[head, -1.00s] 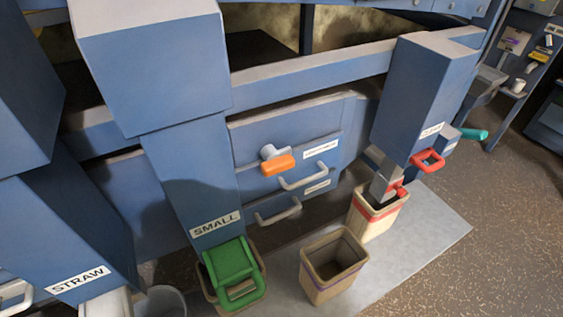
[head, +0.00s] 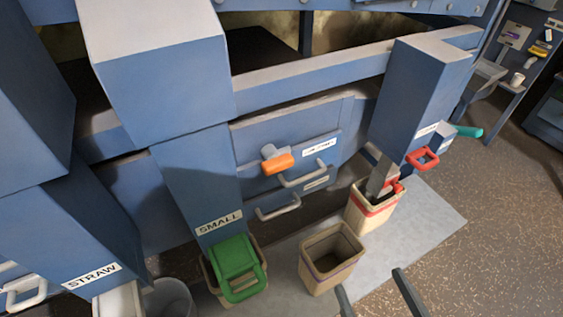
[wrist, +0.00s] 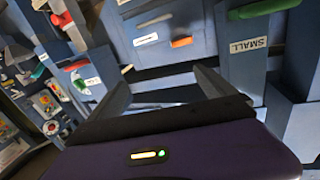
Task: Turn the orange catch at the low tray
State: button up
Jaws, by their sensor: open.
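The orange catch (head: 278,164) is a short orange handle on a grey pivot, on the blue front of the low tray (head: 255,145), beside a white label. It lies roughly level, tilted slightly. A grey pull handle (head: 302,176) sits just to its right. My gripper (head: 372,278) shows at the bottom edge of the head view, open and empty, well below and to the right of the catch. In the wrist view the orange catch (wrist: 181,42) is beyond the open fingers (wrist: 163,84), apart from them. The wrist picture is rolled over.
A green-flapped SMALL chute (head: 237,268) stands left of the tray. An empty tan bin (head: 318,276) and a red-banded bin (head: 368,219) stand on the grey mat (head: 430,210) in front. A red-handled chute (head: 420,90) juts out at right. Open floor lies at lower right.

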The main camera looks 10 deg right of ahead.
jog(key=w+a+r+p, duration=0.1)
jog(key=w+a+p, duration=0.1)
jog(key=w, duration=0.9)
jog(key=y+p, duration=0.1)
jog(key=y, duration=0.2)
send_near(281, 169)
notch_tip(281, 169, up, 4)
jog(key=d, duration=0.2)
jog(key=shift+w+a+f+n+g+y+p, duration=0.25)
jog(key=shift+w+a+f+n, duration=0.45)
jog(key=shift+w, duration=0.9)
jog(key=shift+w+a+f+n+t+y+p, duration=0.1)
jog(key=shift+w+a+f+n+p, duration=0.3)
jog(key=shift+w+a, duration=0.8)
jog(key=shift+w+a+f+n+g+y+p, duration=0.25)
jog(key=shift+w+f+n, duration=0.4)
jog(key=shift+w, duration=1.3)
jog(key=shift+a, duration=0.1)
jog(key=c, duration=1.4)
